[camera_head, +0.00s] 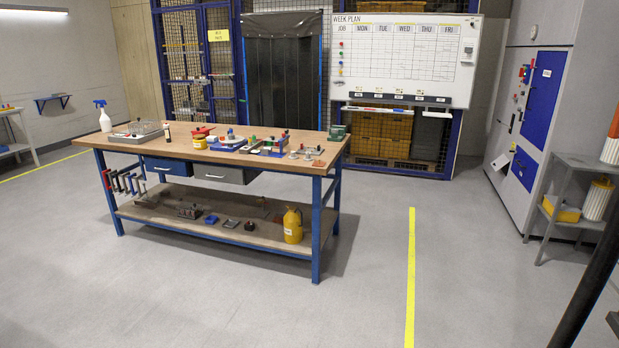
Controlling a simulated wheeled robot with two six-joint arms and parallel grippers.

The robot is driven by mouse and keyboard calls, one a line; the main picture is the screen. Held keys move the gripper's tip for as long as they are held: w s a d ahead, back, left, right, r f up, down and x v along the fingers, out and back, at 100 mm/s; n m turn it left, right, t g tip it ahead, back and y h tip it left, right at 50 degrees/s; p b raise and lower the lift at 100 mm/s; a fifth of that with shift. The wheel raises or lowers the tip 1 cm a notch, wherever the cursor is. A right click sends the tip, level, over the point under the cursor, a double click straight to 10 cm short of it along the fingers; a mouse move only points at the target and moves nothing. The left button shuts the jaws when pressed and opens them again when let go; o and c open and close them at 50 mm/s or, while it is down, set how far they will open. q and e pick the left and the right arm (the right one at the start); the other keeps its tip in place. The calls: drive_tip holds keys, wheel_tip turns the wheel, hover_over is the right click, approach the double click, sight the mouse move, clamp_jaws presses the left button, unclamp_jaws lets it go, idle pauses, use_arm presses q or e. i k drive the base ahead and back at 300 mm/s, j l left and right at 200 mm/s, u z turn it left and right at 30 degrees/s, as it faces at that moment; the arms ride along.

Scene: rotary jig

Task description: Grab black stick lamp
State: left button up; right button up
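The wooden workbench (237,174) with blue legs stands across the room, away from me. Neither of my grippers shows in the head view.
A metal tray (137,131), a white spray bottle (104,119) and a yellow tub (199,142) stand near the stick. Several jig parts crowd the right half. Clamps (122,182) hang at the left end. Grey floor (200,305) before the bench is clear.

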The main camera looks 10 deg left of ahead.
sight(166, 126)
drive_tip(key=i+l, duration=0.15)
drive_tip(key=i, duration=0.4)
drive_tip(key=i+l, duration=0.1)
drive_tip(key=i, duration=0.45)
drive_tip(key=i+l, duration=0.15)
drive_tip(key=i, duration=0.35)
drive_tip(key=i+j+u, duration=0.3)
drive_tip(key=i, duration=0.2)
drive_tip(key=i+j+u, duration=0.3)
drive_tip(key=i, duration=0.25)
drive_tip(key=i+j+u, duration=0.1)
drive_tip(key=i+u, duration=0.25)
drive_tip(key=i, duration=0.2)
drive_tip(key=i+j, duration=0.2)
drive_tip(key=j, duration=0.2)
drive_tip(key=i+j+u, duration=0.1)
drive_tip(key=j, duration=0.25)
drive_tip(key=i+j, duration=0.25)
drive_tip(key=i+j+z, duration=0.15)
drive_tip(key=z, duration=0.4)
